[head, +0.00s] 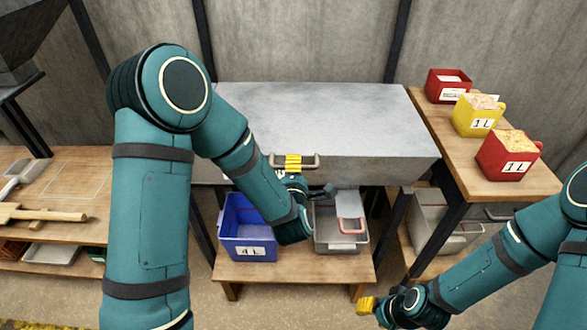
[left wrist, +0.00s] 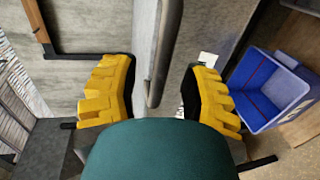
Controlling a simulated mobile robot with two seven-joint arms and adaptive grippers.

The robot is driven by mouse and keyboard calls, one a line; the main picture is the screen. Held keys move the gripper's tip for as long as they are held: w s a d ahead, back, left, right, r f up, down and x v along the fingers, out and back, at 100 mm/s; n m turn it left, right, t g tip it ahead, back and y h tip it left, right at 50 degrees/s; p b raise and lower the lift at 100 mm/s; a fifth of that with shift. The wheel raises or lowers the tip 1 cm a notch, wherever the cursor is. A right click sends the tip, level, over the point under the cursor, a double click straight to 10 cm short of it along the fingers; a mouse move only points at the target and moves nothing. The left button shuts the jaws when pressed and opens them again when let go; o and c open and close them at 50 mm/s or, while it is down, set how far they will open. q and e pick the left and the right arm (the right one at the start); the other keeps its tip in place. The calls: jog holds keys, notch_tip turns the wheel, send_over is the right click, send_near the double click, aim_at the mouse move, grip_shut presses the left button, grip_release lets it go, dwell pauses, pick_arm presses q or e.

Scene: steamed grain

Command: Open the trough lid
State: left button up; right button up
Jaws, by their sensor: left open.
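The grey metal trough (head: 320,118) stands at the back centre, its flat lid down. A bar handle (head: 311,162) is on its front edge. My left gripper (head: 292,163) is at the handle, its yellow fingers overlapping it in the head view. In the left wrist view the fingers are wide apart, with the handle (left wrist: 166,45) between them and not visibly touching either one. My right gripper (head: 367,305) is low at the front right, away from the trough; its finger gap is too small to make out.
Under the trough, a blue bin (head: 248,225) marked 4 L and a grey metal container (head: 328,238) stand on a low wooden shelf (head: 290,272). Red and yellow 1 L scoops (head: 478,115) stand on the right bench. A left bench (head: 75,190) holds wooden tools.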

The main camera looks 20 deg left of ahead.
pick_arm(q)
jog(key=shift+x, duration=1.1)
grip_shut()
